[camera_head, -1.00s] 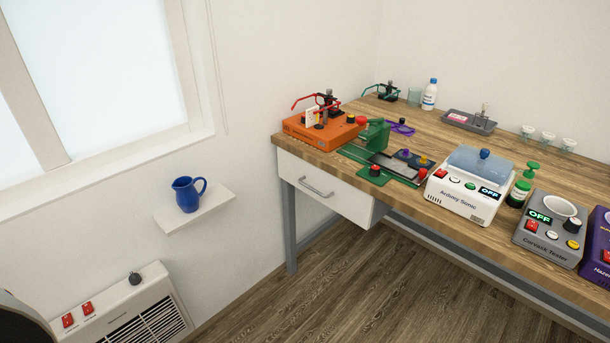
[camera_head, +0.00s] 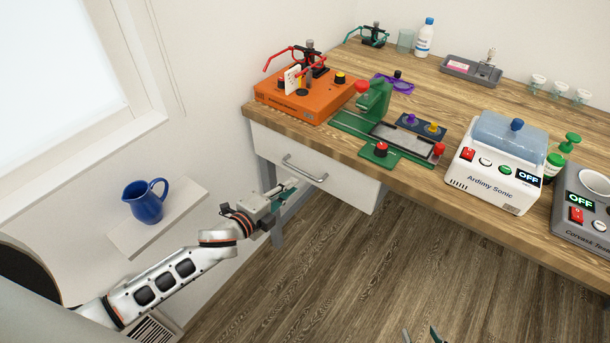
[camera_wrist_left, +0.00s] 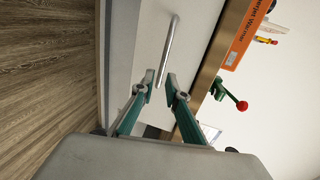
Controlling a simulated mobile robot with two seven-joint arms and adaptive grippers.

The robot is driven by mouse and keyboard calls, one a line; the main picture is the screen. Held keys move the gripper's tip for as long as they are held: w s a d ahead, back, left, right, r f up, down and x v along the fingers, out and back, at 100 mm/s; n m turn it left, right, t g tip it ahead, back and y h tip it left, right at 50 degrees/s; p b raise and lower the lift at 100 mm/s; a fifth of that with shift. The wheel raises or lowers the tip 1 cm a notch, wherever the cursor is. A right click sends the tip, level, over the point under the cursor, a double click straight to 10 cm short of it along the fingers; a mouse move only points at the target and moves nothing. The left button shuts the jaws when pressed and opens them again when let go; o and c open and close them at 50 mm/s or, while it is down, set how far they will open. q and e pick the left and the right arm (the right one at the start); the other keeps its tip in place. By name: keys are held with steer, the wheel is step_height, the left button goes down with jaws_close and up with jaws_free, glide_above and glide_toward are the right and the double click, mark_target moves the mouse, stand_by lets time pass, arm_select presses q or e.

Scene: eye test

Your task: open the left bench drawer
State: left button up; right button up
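The left bench drawer (camera_head: 345,182) has a white front under the left end of the wooden bench and looks shut. Its metal bar handle (camera_head: 304,169) also shows in the left wrist view (camera_wrist_left: 168,48). My left gripper (camera_head: 293,187) is just below and left of the handle. In the left wrist view its two green fingers (camera_wrist_left: 161,82) are apart, with the near end of the handle bar between their tips. I cannot tell whether they touch it. Only the fingertips of my right gripper (camera_head: 421,335) show at the bottom edge, apart and empty.
On the bench above the drawer stand an orange device (camera_head: 305,97) and a green press (camera_head: 373,100). A white sonic bath (camera_head: 495,165) stands further right. A blue jug (camera_head: 146,203) sits on a wall shelf (camera_head: 180,222) beside my left arm. The floor before the bench is clear.

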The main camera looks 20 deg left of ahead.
mark_target(305, 173)
arm_select(q)
steer(key=x, duration=0.8)
steer(key=shift+w+a+r+b, duration=0.15)
steer(key=shift+w+b, duration=0.1)
steer(key=shift+b, duration=0.15)
jaws_close()
